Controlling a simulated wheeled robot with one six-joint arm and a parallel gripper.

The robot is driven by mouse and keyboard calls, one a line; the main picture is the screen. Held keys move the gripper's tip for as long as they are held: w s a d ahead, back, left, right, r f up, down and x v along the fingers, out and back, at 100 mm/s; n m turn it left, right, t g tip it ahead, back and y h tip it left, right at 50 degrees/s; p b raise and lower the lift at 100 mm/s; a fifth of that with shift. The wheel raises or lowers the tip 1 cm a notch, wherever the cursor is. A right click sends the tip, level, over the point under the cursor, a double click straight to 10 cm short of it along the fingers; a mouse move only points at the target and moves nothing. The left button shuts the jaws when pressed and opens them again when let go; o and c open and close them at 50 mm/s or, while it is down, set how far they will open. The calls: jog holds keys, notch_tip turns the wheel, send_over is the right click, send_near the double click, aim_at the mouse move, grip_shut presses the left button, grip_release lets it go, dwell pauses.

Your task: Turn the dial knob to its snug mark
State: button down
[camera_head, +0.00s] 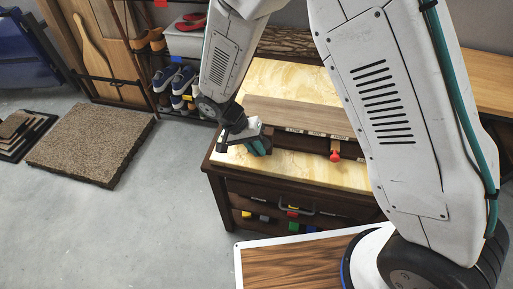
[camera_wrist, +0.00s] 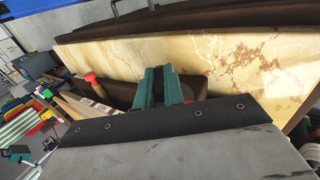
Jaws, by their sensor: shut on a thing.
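My gripper (camera_head: 259,146), with teal fingers, is low at the front left of a wooden unit on the pale stone-topped bench. It also shows in the wrist view (camera_wrist: 160,87), its fingers close together against the unit's dark front panel (camera_wrist: 195,87). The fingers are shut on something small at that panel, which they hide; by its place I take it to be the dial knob. Its pointer and the snug mark cannot be seen. A red knob (camera_head: 335,155) sticks out of the same front, to the right of my gripper; in the wrist view it is at the left (camera_wrist: 91,77).
The bench top (camera_head: 290,165) is bare in front of the unit. Below it is a drawer with a handle (camera_head: 295,208) and a shelf of coloured items. Shoes stand on a rack (camera_head: 183,82) at the back left. The floor at the left is open around a brown mat (camera_head: 90,142).

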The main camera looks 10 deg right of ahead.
jog(key=shift+g+h, duration=0.3)
jog(key=shift+h, duration=0.5)
jog(key=c, duration=1.5)
grip_release()
jog(key=v, duration=0.8)
jog(key=shift+f, duration=0.15)
jog(key=shift+a, duration=0.1)
